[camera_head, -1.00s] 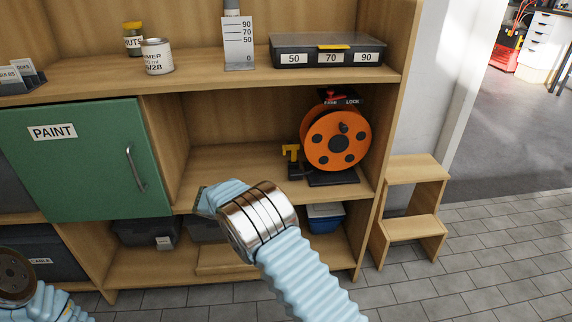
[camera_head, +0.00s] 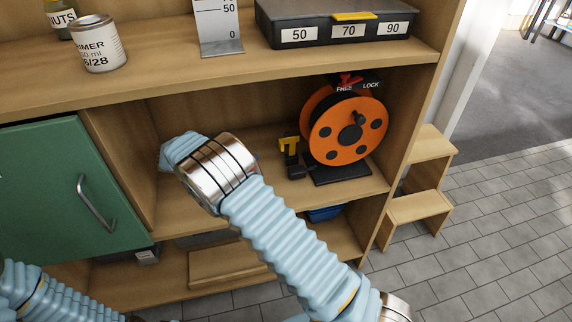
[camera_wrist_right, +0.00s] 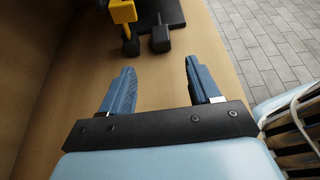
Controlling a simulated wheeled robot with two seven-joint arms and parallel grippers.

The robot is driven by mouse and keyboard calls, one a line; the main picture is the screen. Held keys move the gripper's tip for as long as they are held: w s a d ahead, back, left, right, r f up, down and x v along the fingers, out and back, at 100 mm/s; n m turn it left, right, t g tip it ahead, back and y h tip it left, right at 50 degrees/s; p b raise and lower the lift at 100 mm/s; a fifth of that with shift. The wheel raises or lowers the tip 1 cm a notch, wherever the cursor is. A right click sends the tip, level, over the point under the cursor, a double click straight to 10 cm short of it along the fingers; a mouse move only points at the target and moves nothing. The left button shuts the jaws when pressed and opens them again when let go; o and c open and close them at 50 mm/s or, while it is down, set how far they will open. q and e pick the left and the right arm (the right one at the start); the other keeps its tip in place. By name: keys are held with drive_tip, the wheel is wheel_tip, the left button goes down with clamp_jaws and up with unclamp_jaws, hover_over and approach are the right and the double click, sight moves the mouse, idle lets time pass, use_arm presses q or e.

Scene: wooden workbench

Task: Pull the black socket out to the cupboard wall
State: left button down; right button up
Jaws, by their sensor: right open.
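A small black block (camera_head: 297,170), which looks like the black socket, sits at the left foot of the orange cable reel (camera_head: 349,127), below a yellow piece (camera_head: 289,146). In the right wrist view the yellow piece (camera_wrist_right: 122,11) is at the top, with two small black blocks, one below it (camera_wrist_right: 131,46) and one beside it (camera_wrist_right: 160,40); I cannot tell which is the socket. My right gripper (camera_wrist_right: 158,68) is open and empty over the shelf, its fingers pointing towards the blocks, a little short of them. In the head view my right arm hides this gripper. My left gripper is out of view.
The reel stands on a black base (camera_head: 343,171) inside an open cupboard bay, close to its right wall (camera_head: 412,115). A green PAINT door (camera_head: 65,195) is at the left. A black case (camera_head: 338,28) and a primer can (camera_head: 97,45) stand on the shelf above. A wooden step (camera_head: 420,205) is outside right.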

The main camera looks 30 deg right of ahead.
sight(289, 171)
drive_tip(key=p+x, duration=0.1)
drive_tip(key=x, duration=1.1)
drive_tip(key=shift+s+d, duration=0.1)
